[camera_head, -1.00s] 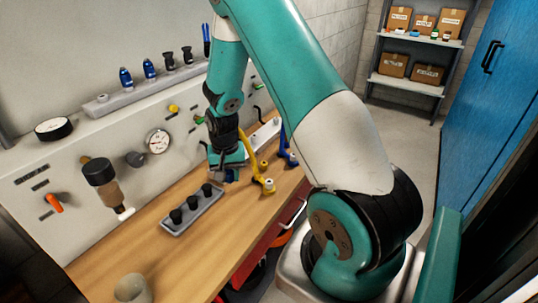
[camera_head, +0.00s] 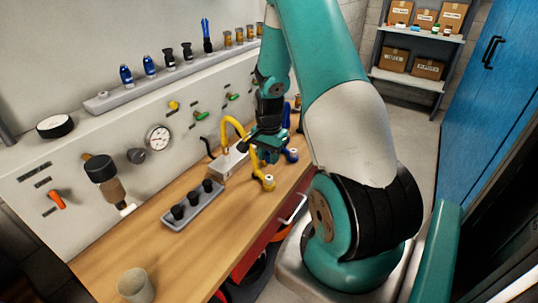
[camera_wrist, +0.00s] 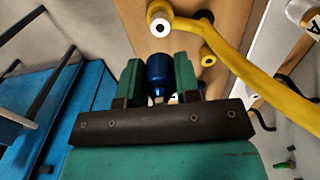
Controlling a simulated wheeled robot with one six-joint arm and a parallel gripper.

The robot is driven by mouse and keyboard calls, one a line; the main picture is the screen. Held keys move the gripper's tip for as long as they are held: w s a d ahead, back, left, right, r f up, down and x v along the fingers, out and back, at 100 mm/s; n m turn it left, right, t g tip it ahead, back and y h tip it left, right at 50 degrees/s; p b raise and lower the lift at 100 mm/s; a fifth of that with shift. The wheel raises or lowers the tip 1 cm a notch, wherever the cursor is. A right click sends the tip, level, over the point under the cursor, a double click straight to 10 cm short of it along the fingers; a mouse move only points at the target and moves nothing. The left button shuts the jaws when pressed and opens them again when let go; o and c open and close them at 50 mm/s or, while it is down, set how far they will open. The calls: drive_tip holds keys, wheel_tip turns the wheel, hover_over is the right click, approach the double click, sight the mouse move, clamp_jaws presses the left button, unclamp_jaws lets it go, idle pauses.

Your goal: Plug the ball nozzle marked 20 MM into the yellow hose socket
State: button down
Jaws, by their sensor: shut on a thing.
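My gripper (camera_wrist: 159,82) is shut on a small blue nozzle (camera_wrist: 159,70), which sits between its two green fingers. No 20 MM marking can be read on it. In the head view my gripper (camera_head: 266,154) hangs above the bench, and the nozzle cannot be made out there. The yellow hose (camera_wrist: 238,62) runs across the wrist view to an end with a pale round opening, the yellow socket (camera_wrist: 160,12), just beyond the nozzle and apart from it. In the head view the socket (camera_head: 268,184) is on the bench, below and close to my gripper.
A blue hose end (camera_head: 291,155) stands right of my gripper. A grey tray (camera_head: 177,222) with black fittings lies on the bench at left. A wall ledge (camera_head: 107,104) holds blue, black and brass fittings. The bench between is clear.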

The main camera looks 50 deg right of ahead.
sight(269, 177)
drive_tip(key=shift+f+b, duration=1.95)
drive_tip(key=shift+f, duration=0.7)
drive_tip(key=shift+a, duration=0.15)
drive_tip(key=shift+f, duration=0.45)
idle(0.3)
drive_tip(key=c, duration=0.8)
unclamp_jaws()
drive_tip(key=shift+o, duration=0.2)
wheel_tip(269, 177, up, 16)
drive_tip(key=shift+r+b, duration=0.1)
drive_tip(key=shift+b, duration=1)
drive_tip(key=shift+r, duration=0.6)
